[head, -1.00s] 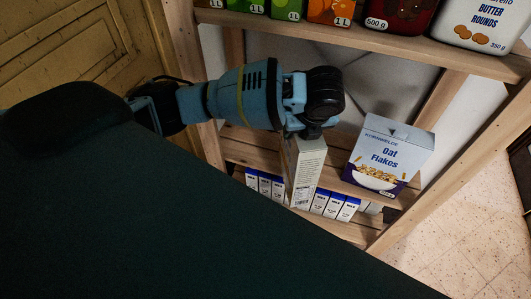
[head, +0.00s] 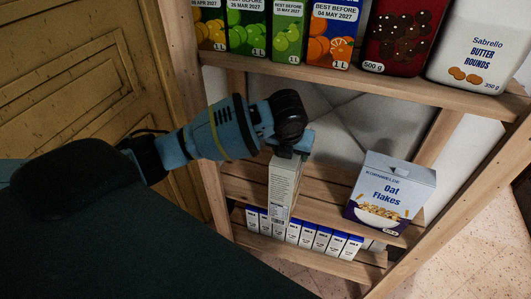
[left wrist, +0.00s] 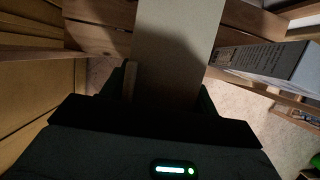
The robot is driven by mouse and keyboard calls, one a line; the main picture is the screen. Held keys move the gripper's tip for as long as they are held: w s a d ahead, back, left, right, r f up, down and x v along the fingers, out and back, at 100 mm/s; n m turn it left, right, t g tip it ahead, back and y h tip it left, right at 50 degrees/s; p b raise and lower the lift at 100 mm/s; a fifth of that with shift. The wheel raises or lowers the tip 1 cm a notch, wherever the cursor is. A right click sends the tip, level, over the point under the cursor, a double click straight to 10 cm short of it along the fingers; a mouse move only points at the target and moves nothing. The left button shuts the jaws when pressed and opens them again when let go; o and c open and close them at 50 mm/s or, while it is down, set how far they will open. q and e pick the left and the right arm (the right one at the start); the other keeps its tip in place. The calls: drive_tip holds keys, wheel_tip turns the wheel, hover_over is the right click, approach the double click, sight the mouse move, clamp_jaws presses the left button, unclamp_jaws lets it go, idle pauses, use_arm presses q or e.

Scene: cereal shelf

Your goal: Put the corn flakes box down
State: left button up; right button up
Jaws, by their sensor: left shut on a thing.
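The corn flakes box (head: 284,190) shows its narrow pale side with small print in the head view. It is upright at the middle shelf, left of the Oat Flakes box. My left gripper (head: 291,152) is shut on it near its top; the fingertips are partly hidden. In the left wrist view the box (left wrist: 172,45) is a plain pale panel running between the fingers of my left gripper (left wrist: 165,95). Whether its base touches the shelf board is not clear. My right gripper is not in view.
An Oat Flakes box (head: 391,193) stands to the right on the middle shelf (head: 240,188). Several blue-topped milk cartons (head: 308,236) line the shelf below. The upper shelf (head: 400,84) holds juice cartons and tins. A wooden door (head: 70,80) is at the left.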

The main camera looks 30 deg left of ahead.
use_arm(q)
drive_tip(key=w+a, duration=0.3)
drive_tip(key=a, duration=0.6)
drive_tip(key=shift+f, duration=0.45)
drive_tip(key=shift+w+a, duration=0.1)
drive_tip(key=shift+a, duration=0.05)
drive_tip(key=shift+w+a+f, duration=0.1)
drive_tip(key=shift+a+f, duration=0.15)
drive_tip(key=shift+f, duration=0.65)
drive_tip(key=shift+w+a+f, duration=0.1)
drive_tip(key=shift+a+f, duration=0.15)
drive_tip(key=shift+f, duration=0.65)
drive_tip(key=o, duration=1.2)
drive_tip(key=shift+f, duration=0.1)
